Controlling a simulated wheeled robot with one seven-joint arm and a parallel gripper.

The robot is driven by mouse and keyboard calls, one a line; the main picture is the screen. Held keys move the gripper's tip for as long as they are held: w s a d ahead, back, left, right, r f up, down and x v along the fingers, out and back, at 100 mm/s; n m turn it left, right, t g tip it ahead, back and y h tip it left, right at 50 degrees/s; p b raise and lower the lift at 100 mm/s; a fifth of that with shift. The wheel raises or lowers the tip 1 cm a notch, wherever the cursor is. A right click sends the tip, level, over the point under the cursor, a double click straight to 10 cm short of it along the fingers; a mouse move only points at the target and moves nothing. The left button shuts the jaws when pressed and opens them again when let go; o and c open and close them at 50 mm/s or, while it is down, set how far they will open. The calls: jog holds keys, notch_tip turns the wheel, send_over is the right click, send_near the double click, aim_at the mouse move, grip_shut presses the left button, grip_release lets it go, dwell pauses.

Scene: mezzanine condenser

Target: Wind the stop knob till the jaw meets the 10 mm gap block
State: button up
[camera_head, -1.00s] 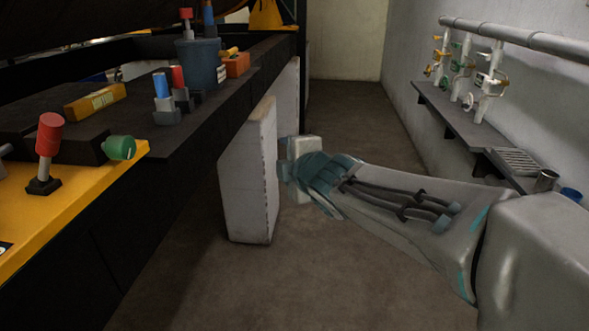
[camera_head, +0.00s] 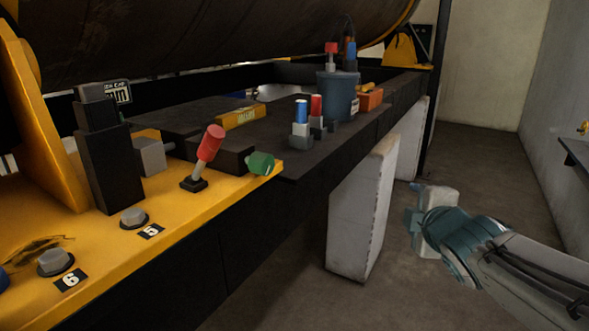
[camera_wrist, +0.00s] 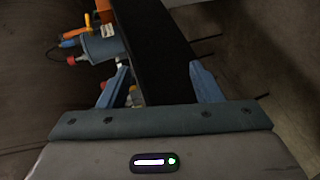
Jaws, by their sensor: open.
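A green knob (camera_head: 261,164) with a pale mark sticks out at the right end of a dark block (camera_head: 215,150) on the yellow plate. A grey block (camera_head: 150,156) sits left of it, beside a tall dark post (camera_head: 108,165); it may be the jaw. A label ending in "mm" (camera_head: 117,92) stands behind the post's top. I cannot tell which piece is the gap block or whether it touches the jaw. My gripper (camera_head: 414,208) is open and empty, right of the bench and well away from the knob. In the wrist view its fingers (camera_wrist: 161,82) are spread.
A red-handled lever (camera_head: 209,147) stands close left of the knob. Bolts (camera_head: 134,217) are on the yellow plate (camera_head: 95,262). Behind are a yellow labelled block (camera_head: 240,117), blue and red pieces, a blue bucket (camera_head: 338,95) and an orange box (camera_head: 370,99). White pillars (camera_head: 360,215) stand under the bench.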

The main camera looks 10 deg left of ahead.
jog(key=w+a+r+n+t+y, duration=0.1)
jog(key=a+r+n+y, duration=0.3)
jog(key=n, duration=0.4)
jog(key=n+g+y, duration=0.8)
jog(key=n+y, duration=0.3)
jog(key=n, duration=1.3)
send_near(269, 165)
jog(key=p+x, duration=0.3)
jog(key=x, duration=0.8)
jog(key=shift+a, duration=0.2)
jog(key=c, duration=1)
